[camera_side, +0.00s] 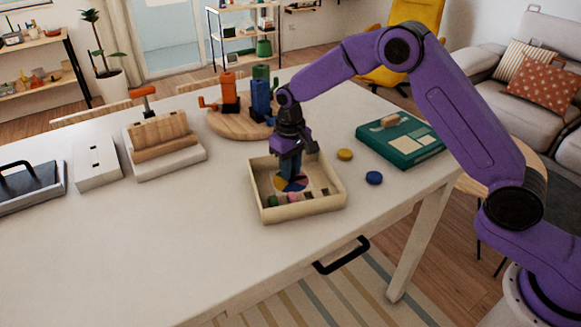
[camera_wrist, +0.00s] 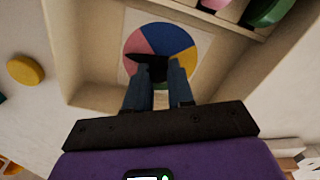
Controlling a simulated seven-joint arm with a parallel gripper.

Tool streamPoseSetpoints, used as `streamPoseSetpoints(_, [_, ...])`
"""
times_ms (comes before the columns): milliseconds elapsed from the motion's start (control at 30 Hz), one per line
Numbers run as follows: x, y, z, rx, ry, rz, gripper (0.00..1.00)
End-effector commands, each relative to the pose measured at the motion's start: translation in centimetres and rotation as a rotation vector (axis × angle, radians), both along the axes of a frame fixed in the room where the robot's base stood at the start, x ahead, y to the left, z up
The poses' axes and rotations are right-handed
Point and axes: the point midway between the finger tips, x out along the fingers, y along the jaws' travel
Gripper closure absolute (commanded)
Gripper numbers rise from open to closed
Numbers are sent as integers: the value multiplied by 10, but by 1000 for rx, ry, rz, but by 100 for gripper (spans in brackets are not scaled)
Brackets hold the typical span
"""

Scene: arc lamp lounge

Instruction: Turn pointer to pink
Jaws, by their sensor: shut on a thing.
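A round dial (camera_wrist: 172,38) with coloured sectors lies on a pale card in a shallow cream box (camera_side: 320,207). In the wrist view, pink is at the upper left, blue at the upper right and yellow at the right. A black pointer (camera_wrist: 150,66) sits at the dial's middle, and its narrow end appears to reach left, toward the pink side. My gripper (camera_wrist: 160,86) is shut on the pointer from above, and its fingers hide the dial's lower part. In the side view, my gripper (camera_side: 290,178) stands in the box and covers much of the dial (camera_side: 300,184).
The box has a strip holding small coloured pieces (camera_side: 293,198) along its near side. A yellow disc (camera_side: 345,155) and a blue disc (camera_side: 374,178) lie to its right, near a green box (camera_side: 400,138). A round board (camera_side: 226,125) with coloured posts stands behind.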

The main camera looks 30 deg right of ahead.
Motion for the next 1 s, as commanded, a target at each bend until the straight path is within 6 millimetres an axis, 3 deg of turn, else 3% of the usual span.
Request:
streamPoseSetpoints(233, [0,0,0,0,-2,0,100])
streamPoseSetpoints(267, [0,0,0,0,-2,0,68])
streamPoseSetpoints(300, [0,0,0,0,-2,1,55])
streamPoseSetpoints(333, [0,0,0,0,-2,1,52])
streamPoseSetpoints(733, [1,0,7,0,-2,1,52])
streamPoseSetpoints(1000, [1,1,55,2,-7,1,52])
